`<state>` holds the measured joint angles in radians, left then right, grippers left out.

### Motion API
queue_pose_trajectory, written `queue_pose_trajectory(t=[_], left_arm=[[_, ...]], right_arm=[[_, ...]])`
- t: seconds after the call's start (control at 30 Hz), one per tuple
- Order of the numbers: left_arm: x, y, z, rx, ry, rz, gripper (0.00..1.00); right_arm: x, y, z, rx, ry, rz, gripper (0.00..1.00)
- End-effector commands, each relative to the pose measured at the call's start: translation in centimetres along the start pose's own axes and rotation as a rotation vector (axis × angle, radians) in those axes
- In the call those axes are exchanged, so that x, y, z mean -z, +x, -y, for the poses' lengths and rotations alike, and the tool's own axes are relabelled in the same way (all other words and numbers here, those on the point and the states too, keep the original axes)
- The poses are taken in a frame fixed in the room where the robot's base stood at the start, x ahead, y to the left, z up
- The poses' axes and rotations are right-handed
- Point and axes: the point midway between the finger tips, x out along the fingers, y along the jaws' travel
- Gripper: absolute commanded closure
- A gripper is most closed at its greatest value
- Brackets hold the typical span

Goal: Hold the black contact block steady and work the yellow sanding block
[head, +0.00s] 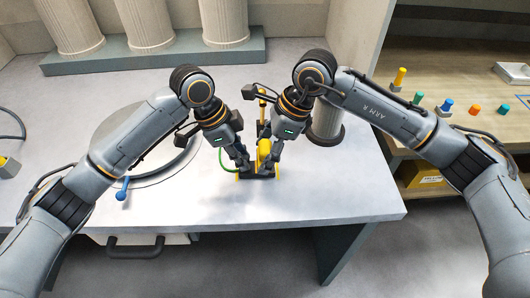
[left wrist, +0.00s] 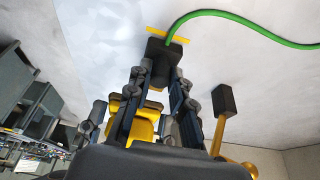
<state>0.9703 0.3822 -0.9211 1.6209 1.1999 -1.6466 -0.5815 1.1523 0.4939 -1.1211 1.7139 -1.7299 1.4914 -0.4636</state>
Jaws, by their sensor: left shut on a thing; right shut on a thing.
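A black contact block (left wrist: 163,52) with a yellow edge strip sits between the fingertips of my left gripper (left wrist: 160,75) in the left wrist view. A green cable runs from it. In the head view my left gripper (head: 243,168) is shut on it, low over the table. My right gripper (head: 271,166) comes down close beside it from the right and is shut, apparently on the yellow sanding block (head: 264,147). The fingers partly hide its grip. A yellow piece (left wrist: 145,125) also shows behind my left fingers in the left wrist view.
A yellow rod with a black end (left wrist: 224,98) stands close to my left gripper. A grey cylinder (head: 326,124) stands to the right behind my right gripper. A blue-handled item (head: 123,189) lies left. The front of the table (head: 330,195) is clear; a shelf (head: 455,85) holds small coloured pieces.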

Motion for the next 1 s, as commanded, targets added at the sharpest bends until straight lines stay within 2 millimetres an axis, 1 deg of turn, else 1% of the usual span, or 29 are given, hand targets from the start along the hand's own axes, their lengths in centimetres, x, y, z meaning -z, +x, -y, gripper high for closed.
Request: queue_pose_trajectory(t=[0.13,0.17,0.2,0.27,0.3,0.57,0.67,0.77,1.0], left_arm=[[0.0,0.0,0.0,0.0,0.0,0.0,1.0],[0.0,0.0,0.0,0.0,0.0,0.0,0.75],[0.0,0.0,0.0,0.0,0.0,0.0,0.66],[0.0,0.0,0.0,0.0,0.0,0.0,0.54],[0.0,0.0,0.0,0.0,0.0,0.0,0.52],[0.0,0.0,0.0,0.0,0.0,0.0,0.52],[0.0,-0.6,0.0,0.001,0.001,-0.001,0.52],[0.1,-1.9,0.1,0.003,0.001,-0.001,0.52],[0.0,-7.0,0.1,0.005,0.0,0.0,0.52]], right_arm=[[0.0,0.0,0.0,0.0,0.0,0.001,0.6],[0.0,0.0,0.0,0.0,0.0,0.001,0.6],[0.0,0.0,0.0,0.0,0.0,0.001,0.6],[0.0,0.0,0.0,0.0,0.0,0.001,0.6],[0.0,0.0,0.0,0.0,0.0,0.001,0.6],[0.0,0.0,0.0,0.0,0.0,0.001,0.6],[0.0,0.0,0.0,0.001,0.0,0.001,0.6],[0.0,0.0,0.0,0.001,0.0,0.001,0.6],[0.0,0.0,0.0,0.001,0.0,0.001,0.6]])
